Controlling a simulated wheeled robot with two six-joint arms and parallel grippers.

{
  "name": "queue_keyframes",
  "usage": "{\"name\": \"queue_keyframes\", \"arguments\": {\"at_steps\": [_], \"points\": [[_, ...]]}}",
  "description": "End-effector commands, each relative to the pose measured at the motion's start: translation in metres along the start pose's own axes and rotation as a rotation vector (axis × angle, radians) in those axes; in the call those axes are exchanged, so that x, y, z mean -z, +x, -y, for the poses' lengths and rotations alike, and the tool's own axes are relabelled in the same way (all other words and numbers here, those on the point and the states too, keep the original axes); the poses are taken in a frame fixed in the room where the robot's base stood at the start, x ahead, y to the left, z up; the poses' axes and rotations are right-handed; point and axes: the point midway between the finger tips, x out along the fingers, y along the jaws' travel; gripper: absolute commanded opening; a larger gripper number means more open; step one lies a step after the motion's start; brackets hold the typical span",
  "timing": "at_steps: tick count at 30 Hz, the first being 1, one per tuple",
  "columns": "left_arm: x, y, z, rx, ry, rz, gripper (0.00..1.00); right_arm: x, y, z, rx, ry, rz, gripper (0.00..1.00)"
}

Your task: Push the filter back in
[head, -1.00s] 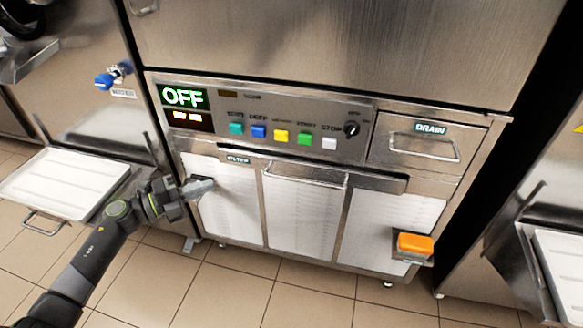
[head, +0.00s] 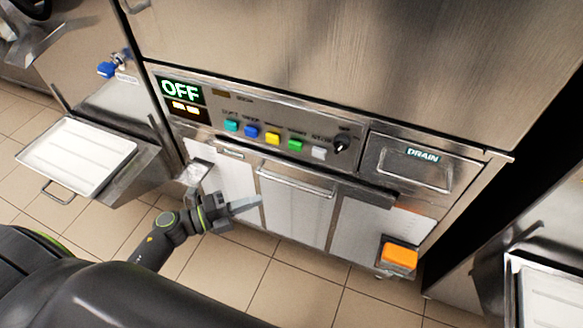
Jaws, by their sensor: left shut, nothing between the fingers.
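How far the filter stands out from the front I cannot tell. My left gripper (head: 258,203) is shut and empty, pointing right, in front of the lower front near the middle panel's left edge. Whether it touches the front I cannot tell. My right gripper is not in view.
The display (head: 181,91) reads OFF above coloured buttons. A DRAIN drawer (head: 418,170) is at right. An orange block (head: 399,256) sits in a holder at the lower right. A white tray (head: 77,157) juts out at left. The tiled floor (head: 300,290) in front is bare.

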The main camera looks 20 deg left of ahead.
Motion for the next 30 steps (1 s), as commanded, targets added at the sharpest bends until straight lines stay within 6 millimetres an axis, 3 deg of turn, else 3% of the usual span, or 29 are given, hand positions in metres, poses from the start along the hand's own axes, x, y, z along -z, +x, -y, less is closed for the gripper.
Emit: {"name": "queue_keyframes", "arguments": {"at_steps": [5,16,22,30], "points": [[0.000,0.022,0.002,0.006,-0.001,0.001,0.00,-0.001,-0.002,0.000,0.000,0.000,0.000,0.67],[0.000,0.100,0.002,0.005,-0.002,0.000,0.00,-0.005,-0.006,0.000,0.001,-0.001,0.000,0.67],[-0.020,0.119,0.000,0.001,0.000,-0.001,0.00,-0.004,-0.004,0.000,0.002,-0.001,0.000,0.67],[-0.029,0.127,0.000,0.001,-0.001,0.000,0.00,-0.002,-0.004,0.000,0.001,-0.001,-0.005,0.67]]}}
